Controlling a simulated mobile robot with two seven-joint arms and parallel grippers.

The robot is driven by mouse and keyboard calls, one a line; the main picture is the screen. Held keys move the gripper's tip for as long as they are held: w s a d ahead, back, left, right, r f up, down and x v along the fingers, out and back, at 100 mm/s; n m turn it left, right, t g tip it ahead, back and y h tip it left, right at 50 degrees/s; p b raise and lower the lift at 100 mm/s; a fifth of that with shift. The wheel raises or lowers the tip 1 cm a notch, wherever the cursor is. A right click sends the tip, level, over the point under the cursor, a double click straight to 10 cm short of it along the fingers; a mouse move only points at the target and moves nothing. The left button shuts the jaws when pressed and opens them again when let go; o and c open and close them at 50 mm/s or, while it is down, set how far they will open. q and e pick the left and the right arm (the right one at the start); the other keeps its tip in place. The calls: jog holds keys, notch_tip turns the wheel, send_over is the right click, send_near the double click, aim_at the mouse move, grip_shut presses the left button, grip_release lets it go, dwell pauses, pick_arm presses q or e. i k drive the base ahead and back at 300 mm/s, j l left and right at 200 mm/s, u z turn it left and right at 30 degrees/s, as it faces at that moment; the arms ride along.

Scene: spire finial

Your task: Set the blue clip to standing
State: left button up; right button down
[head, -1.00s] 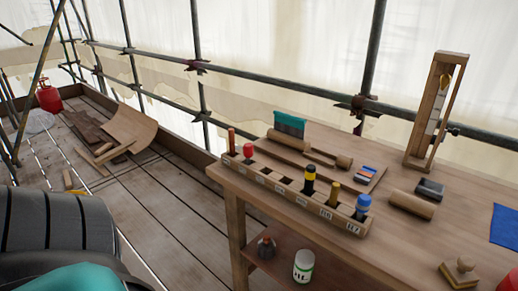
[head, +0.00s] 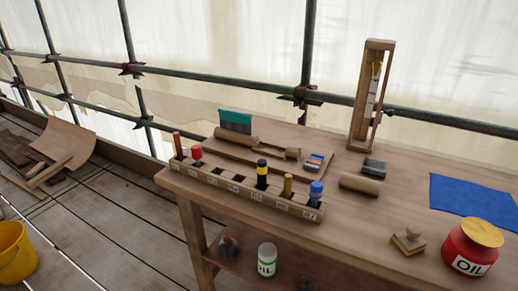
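I cannot pick out a blue clip for certain. A small flat piece with blue, orange and white parts (head: 314,161) lies on a wooden board (head: 262,158) on the workbench; it is too small to make out its form. A blue-capped item (head: 316,189) stands upright in the right end of the slotted wooden rack (head: 228,185) along the bench's front edge. Neither of my grippers is in view.
The workbench (head: 375,220) also holds a tall wooden frame (head: 371,95), a wooden cylinder (head: 360,183), a blue cloth (head: 475,195), a stamp-like block (head: 408,240) and a red oil can (head: 470,247). A yellow bucket (head: 14,253) stands on the plank floor.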

aim_at(316, 160)
jog(key=l+u, duration=0.6)
jog(key=u, duration=0.15)
jog(key=l+u, duration=0.25)
jog(key=u, duration=0.15)
jog(key=k, duration=0.05)
